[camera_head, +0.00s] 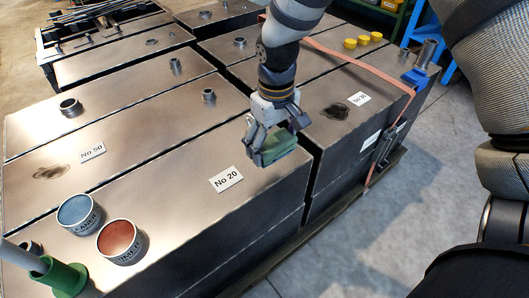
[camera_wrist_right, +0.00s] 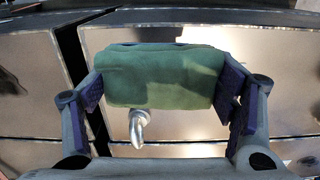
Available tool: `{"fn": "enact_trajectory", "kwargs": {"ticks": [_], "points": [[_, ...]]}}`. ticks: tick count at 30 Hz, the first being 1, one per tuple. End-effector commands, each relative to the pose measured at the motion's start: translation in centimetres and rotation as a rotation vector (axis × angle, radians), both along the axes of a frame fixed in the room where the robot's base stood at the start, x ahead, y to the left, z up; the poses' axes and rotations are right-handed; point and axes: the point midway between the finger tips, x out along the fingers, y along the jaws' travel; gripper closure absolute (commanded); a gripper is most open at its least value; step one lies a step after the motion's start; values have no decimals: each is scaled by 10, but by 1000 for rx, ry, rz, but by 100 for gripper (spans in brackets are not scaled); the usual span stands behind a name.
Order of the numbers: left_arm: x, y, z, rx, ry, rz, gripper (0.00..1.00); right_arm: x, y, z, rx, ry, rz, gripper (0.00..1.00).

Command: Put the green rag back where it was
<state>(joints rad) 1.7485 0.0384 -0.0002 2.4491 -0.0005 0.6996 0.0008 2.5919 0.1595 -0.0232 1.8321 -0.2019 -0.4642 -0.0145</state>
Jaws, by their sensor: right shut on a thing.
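The green rag (camera_head: 277,149) is a small folded cloth between the fingers of my right gripper (camera_head: 268,143). The gripper is shut on it and holds it over the far right part of the metal box top labelled No 20 (camera_head: 227,180), near the gap to the neighbouring box. I cannot tell its exact height above the top. In the right wrist view the rag (camera_wrist_right: 160,78) spans between both finger pads, with a small silver fitting (camera_wrist_right: 138,128) showing just below it. My left gripper is not in view.
A blue-topped tin (camera_head: 77,212), a red-topped tin (camera_head: 119,240) and a green holder (camera_head: 64,279) stand at the front left. A dark stain (camera_head: 337,112) lies beside a label at right. An orange strap (camera_head: 350,60) crosses the right boxes.

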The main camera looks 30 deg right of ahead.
Motion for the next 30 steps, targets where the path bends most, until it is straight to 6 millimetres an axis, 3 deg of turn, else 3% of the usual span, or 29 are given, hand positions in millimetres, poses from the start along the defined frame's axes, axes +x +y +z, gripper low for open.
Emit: {"fn": "enact_trajectory", "kwargs": {"ticks": [1,3,8,14,25,26,28,30], "points": [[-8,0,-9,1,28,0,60,6,-2,-22,0,17,0,48],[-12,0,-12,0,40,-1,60,17,-4,-33,0,14,0,48],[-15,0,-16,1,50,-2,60,31,-6,-43,1,6,1,48],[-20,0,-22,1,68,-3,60,34,-8,-75,0,7,1,48],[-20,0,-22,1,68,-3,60,34,-7,-79,0,3,1,48],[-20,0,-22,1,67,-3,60,35,-7,-78,0,2,1,15],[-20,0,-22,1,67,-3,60,35,-7,-78,0,2,1,1],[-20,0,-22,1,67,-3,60,35,-7,-78,0,2,1,1]]}}
